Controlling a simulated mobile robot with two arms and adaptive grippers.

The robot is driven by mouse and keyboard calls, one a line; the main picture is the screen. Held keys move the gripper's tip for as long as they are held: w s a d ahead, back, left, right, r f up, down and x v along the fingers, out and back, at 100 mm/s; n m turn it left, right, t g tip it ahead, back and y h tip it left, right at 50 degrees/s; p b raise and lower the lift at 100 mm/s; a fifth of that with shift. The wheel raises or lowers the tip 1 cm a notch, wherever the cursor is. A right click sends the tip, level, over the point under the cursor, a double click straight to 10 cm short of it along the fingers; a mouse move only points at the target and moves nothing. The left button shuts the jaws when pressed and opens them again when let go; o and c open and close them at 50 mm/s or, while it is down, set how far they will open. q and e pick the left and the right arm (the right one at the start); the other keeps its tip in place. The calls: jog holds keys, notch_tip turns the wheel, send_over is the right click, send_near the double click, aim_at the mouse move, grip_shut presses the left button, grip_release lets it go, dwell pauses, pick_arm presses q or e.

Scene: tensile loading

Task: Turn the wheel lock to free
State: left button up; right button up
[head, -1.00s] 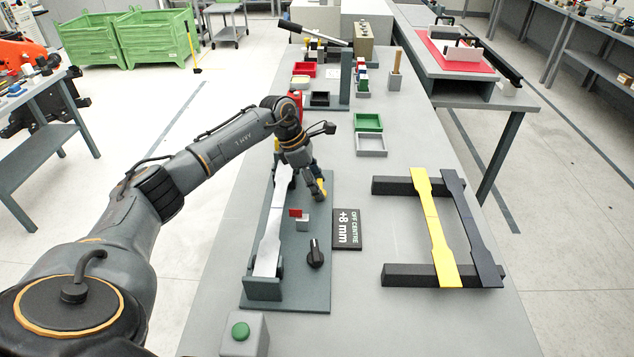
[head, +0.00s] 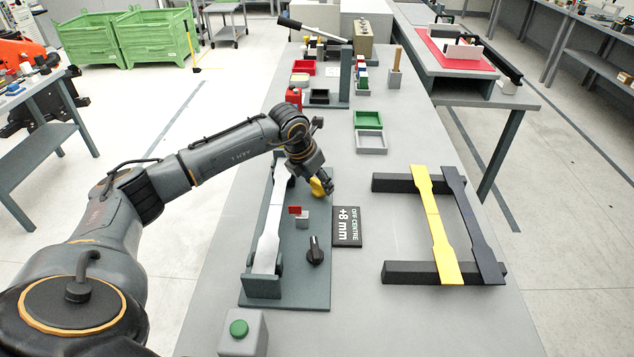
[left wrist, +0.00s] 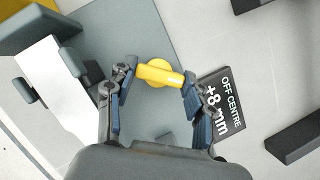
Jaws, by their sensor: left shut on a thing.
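A yellow knob, which looks like the wheel lock (head: 318,187), sits on the grey-green base plate (head: 305,262) toward its far right corner. My left gripper (head: 322,181) is down at this knob, partly covering it in the head view. In the left wrist view the yellow knob (left wrist: 160,72) lies crosswise between the two blue-padded fingers of my left gripper (left wrist: 158,82), which is shut on it. The knob's markings cannot be seen. My right gripper is in neither view.
A silver specimen strip (head: 270,225) lies along the plate's left side. A black knob (head: 315,250), a small red flag (head: 295,210) and a black "OFF CENTRE +8 mm" sign (head: 347,227) are close by. A rack (head: 400,273) with yellow and black strips stands right.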

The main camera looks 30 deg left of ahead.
pick_arm(q)
jog(key=n+y+b, duration=0.1)
jog(key=n, duration=0.1)
jog(key=n+b, duration=0.1)
jog(key=n, duration=0.1)
jog(key=shift+d+f+y, duration=0.1)
jog(key=shift+d+y, duration=0.1)
jog(key=shift+y, duration=0.2)
jog(key=shift+w+n+g+y+b, duration=0.1)
jog(key=shift+n+g+y+b, duration=0.4)
jog(key=shift+n, duration=1.3)
jog(key=shift+b, duration=0.35)
jog(key=o, duration=1.2)
jog(key=shift+c, duration=0.2)
jog(key=shift+r, duration=0.3)
jog(key=v, duration=1.1)
jog(key=shift+s+d+r, duration=0.25)
jog(key=shift+s, duration=0.05)
jog(key=shift+f, duration=0.1)
